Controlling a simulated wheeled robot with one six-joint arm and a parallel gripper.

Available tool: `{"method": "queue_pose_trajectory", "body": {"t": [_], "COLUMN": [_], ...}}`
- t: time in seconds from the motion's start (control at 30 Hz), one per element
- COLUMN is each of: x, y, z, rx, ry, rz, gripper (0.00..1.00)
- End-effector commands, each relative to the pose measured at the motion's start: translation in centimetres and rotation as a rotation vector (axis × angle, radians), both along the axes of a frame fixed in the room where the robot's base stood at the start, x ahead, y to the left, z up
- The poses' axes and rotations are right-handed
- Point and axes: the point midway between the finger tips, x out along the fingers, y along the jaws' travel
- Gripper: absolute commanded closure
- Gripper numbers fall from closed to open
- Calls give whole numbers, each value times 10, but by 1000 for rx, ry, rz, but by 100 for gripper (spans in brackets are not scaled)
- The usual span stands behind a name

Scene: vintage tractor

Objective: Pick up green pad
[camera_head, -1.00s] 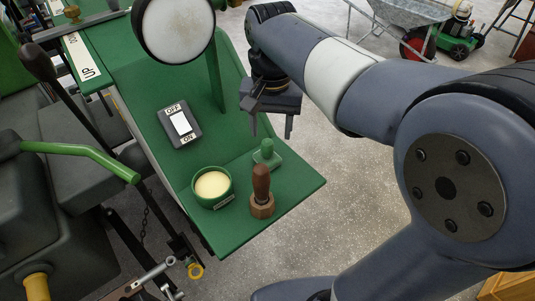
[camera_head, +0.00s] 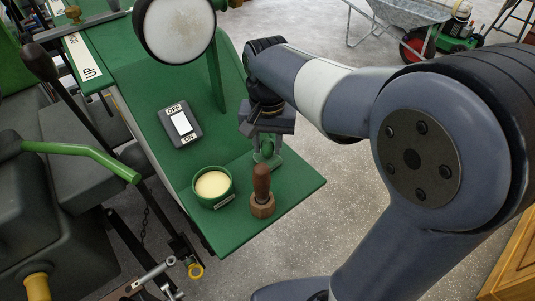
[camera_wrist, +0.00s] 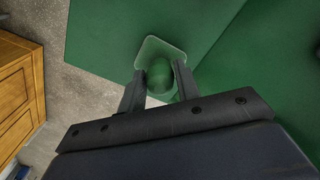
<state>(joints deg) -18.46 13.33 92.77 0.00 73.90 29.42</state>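The green pad (camera_head: 266,153) is a small green block with a round knob on a flat square base. It stands near the right edge of the green shelf. My gripper (camera_head: 267,157) is directly above it with the fingers down around the knob. In the wrist view the pad's pale-edged base (camera_wrist: 160,44) shows beyond the knob. The two fingers (camera_wrist: 160,78) sit close against either side of the knob, with hardly any gap. The base appears to rest on the shelf; its contact is partly hidden by my gripper.
A wooden-handled stamp (camera_head: 262,190) stands just in front of the pad. A green pot with cream contents (camera_head: 212,184) is to its left. An ON/OFF switch box (camera_head: 180,124) lies farther back. The green shelf (camera_head: 285,190) ends at an open edge on the right.

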Motion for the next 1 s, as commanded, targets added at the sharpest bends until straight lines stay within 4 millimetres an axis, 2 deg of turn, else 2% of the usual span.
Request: {"method": "queue_pose_trajectory", "body": {"t": [0.07,0.3,0.57,0.67,1.0], "x": [0,0,0,1,1], "y": [0,0,0,0,0], "z": [0,0,3,13,79], "rx": [0,0,1,1,1], "ry": [0,0,-1,-4,-4], "rz": [0,0,0,0,0], "gripper": [75,95,95,95,95]}}
